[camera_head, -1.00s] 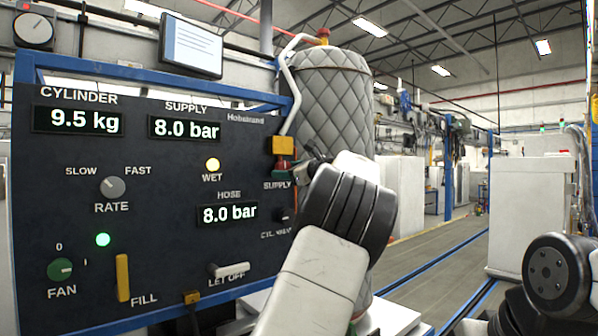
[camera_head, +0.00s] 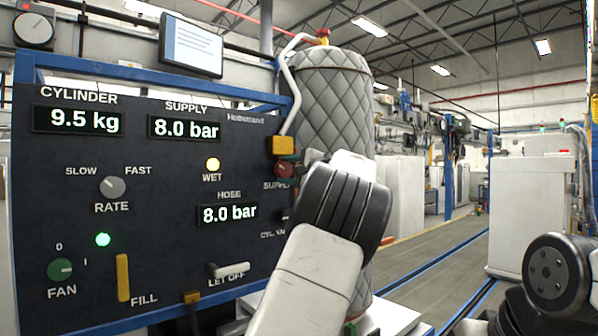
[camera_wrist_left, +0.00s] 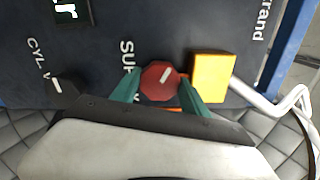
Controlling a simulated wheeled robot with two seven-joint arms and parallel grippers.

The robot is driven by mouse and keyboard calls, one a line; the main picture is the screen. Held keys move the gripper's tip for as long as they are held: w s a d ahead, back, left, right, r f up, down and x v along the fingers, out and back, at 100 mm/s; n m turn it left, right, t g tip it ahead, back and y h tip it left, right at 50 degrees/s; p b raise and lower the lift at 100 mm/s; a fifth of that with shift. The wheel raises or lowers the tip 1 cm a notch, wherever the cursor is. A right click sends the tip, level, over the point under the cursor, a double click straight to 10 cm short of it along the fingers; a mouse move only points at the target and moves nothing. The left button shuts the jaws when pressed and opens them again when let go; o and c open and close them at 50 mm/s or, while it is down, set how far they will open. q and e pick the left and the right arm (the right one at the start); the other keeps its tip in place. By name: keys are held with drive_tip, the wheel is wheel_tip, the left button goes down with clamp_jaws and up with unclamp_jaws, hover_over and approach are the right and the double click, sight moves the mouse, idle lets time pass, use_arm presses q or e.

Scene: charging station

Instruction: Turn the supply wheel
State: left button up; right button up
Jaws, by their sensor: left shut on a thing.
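The supply wheel (camera_head: 284,170) is a small red knob on the dark panel, just below a yellow block, and my gripper partly covers it. In the left wrist view the wheel (camera_wrist_left: 160,84) is a red octagon with a pale mark on its face. My left gripper (camera_wrist_left: 160,88) has one teal finger on either side of the wheel and is shut on it. In the head view its fingers (camera_head: 289,166) are small and partly hidden behind my wrist. My right gripper is out of view; only part of my right arm shows at lower right.
The yellow block (camera_wrist_left: 211,77) and white pipe sit close beside the wheel. The cylinder valve knob (camera_wrist_left: 62,86) is on its other side. A quilted tank (camera_head: 325,100) stands behind.

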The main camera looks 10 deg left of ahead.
use_arm(q)
drive_tip(key=n, duration=0.5)
drive_tip(key=shift+n, duration=0.3)
drive_tip(key=shift+f, duration=0.1)
idle(0.3)
drive_tip(key=o, duration=1.3)
drive_tip(key=shift+o, duration=0.4)
drive_tip(key=shift+r, duration=0.25)
